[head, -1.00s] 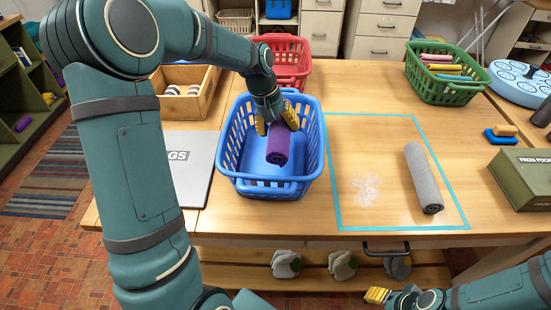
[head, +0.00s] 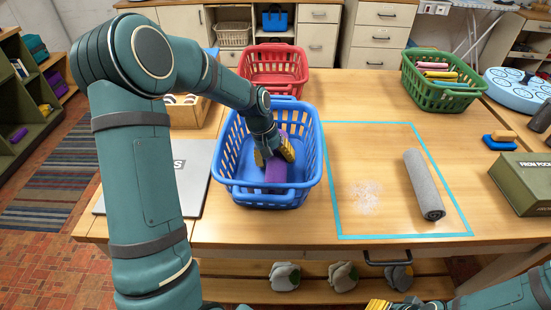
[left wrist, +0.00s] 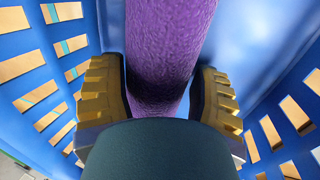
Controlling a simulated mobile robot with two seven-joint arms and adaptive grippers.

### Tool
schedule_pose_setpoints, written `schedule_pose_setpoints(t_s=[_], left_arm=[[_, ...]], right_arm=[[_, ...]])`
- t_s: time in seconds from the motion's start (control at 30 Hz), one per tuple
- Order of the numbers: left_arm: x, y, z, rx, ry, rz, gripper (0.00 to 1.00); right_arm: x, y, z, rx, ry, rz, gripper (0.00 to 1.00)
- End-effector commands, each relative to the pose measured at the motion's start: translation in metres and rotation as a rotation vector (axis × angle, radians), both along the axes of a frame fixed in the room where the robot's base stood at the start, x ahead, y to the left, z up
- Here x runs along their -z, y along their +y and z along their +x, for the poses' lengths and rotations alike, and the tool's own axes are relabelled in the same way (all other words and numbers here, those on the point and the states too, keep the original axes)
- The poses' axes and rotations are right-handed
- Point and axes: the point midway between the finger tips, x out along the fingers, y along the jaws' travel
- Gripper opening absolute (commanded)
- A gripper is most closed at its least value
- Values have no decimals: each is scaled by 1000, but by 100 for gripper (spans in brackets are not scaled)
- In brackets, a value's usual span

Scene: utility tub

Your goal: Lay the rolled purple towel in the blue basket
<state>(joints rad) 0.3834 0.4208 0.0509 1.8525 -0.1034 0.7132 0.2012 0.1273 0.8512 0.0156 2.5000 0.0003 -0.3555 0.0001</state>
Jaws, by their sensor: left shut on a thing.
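The rolled purple towel (head: 276,172) is inside the blue basket (head: 268,198), between the basket's walls. My left gripper (head: 274,158) reaches down into the basket and is shut on the towel. In the left wrist view the towel (left wrist: 165,50) runs between the two yellow finger pads (left wrist: 162,100), with the basket's slotted blue walls (left wrist: 60,60) on both sides. Whether the towel touches the basket floor along its whole length cannot be told. My right gripper (head: 378,306) is only partly in view at the bottom edge.
A grey roll (head: 424,184) lies right of the basket inside a teal taped outline. A red basket (head: 274,64) stands behind, a green basket (head: 440,92) at the back right. A grey laptop-like slab (head: 190,185) and wooden box (head: 188,112) are on the left.

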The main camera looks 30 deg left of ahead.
Motion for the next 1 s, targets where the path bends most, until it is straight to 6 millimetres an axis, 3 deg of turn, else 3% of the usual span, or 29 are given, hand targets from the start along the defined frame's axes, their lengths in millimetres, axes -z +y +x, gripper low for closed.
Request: schedule_pose_setpoints(t_s=[0.03,0.07,0.1,0.13,0.57,1.0], left_arm=[[2,0,0,0,0,0,22],[2,0,0,0,1,0,79],[1,0,0,0,1,0,93],[1,0,0,0,1,0,96],[-9,2,0,-1,-2,1,96],[-90,22,-11,-1,-4,1,96]], right_arm=[[1,0,0,0,0,0,47],[1,0,0,0,0,0,47],[1,0,0,0,0,0,47],[1,0,0,0,0,0,47],[-3,0,0,0,1,0,47],[-22,1,-4,-2,10,2,47]])
